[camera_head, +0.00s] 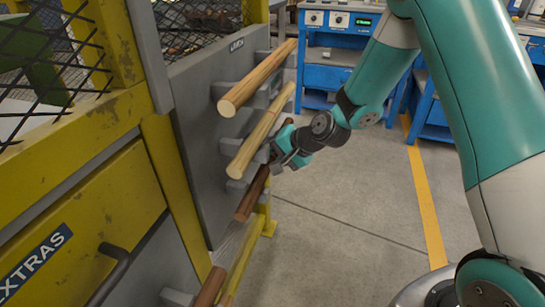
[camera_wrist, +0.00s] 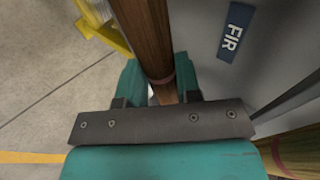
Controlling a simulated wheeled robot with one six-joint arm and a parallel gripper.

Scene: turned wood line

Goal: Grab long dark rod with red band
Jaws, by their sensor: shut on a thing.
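The long dark rod (camera_head: 252,194) lies on the rack's side holders, below two pale rods. In the wrist view my gripper (camera_wrist: 157,82) has one teal finger on each side of the rod. The part of the rod behind my gripper's bar is hidden.
Pale rods (camera_head: 252,80) (camera_head: 258,145) lie on holders above. Another dark rod (camera_head: 209,289) and a pale rod (camera_head: 240,260) are lower down. A grey panel with a FIR label (camera_wrist: 236,32) is close beside the rod. Open floor (camera_head: 340,225) lies to the right.

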